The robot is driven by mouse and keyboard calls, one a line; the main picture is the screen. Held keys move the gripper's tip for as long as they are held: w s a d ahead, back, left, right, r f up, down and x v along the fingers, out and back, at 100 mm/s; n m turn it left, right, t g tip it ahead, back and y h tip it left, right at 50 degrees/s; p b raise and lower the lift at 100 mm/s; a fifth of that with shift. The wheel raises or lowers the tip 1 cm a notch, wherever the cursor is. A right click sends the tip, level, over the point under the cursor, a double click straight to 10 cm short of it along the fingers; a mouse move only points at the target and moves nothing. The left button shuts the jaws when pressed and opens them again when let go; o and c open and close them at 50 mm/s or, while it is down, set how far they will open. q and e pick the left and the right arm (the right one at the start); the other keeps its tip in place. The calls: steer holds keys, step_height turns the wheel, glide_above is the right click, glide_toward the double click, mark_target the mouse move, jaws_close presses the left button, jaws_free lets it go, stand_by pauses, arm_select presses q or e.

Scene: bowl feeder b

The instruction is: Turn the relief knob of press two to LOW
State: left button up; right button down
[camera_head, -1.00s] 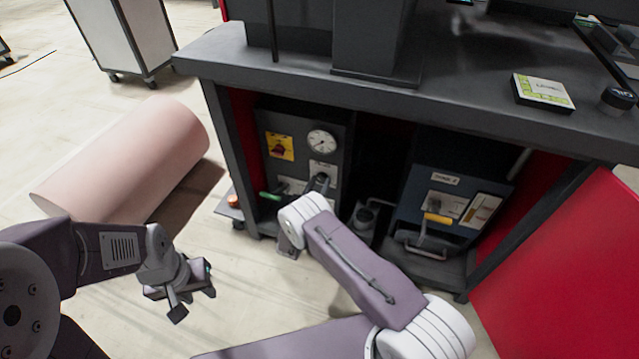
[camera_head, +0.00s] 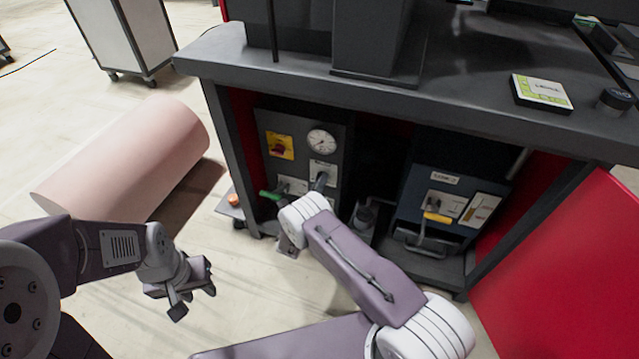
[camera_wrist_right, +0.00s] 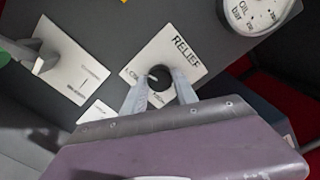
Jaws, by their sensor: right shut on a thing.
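The relief knob (camera_wrist_right: 160,99) is a dark round part on a white plate (camera_wrist_right: 188,48) marked RELIEF, on a dark grey panel in the right wrist view. My right gripper (camera_wrist_right: 159,76) has one finger on each side of the knob and is shut on it. The fingers cover the knob's sides, and I cannot read its setting. In the head view the relief plate (camera_head: 323,169) shows below a round gauge, with my right wrist in front of its lower part. My left gripper (camera_head: 196,291) is open and empty above the floor at the left.
The panel also carries a pressure gauge (camera_head: 321,141), a red-and-yellow switch (camera_head: 280,147) and a green-tipped lever (camera_head: 271,195). A blue unit with a yellow-gripped handle (camera_head: 437,217) stands to the right. The bench top (camera_head: 290,75) overhangs both. A pink roll (camera_head: 130,160) lies on the floor.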

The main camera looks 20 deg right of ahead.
steer(key=n, duration=0.5)
steer(key=shift+f+n, duration=0.1)
steer(key=shift+n, duration=0.3)
stand_by(0.4)
steer(key=c, duration=1)
jaws_free()
steer(key=shift+o, duration=0.2)
steer(key=shift+a, duration=0.1)
steer(key=p+v, duration=0.4)
steer(key=v, duration=0.5)
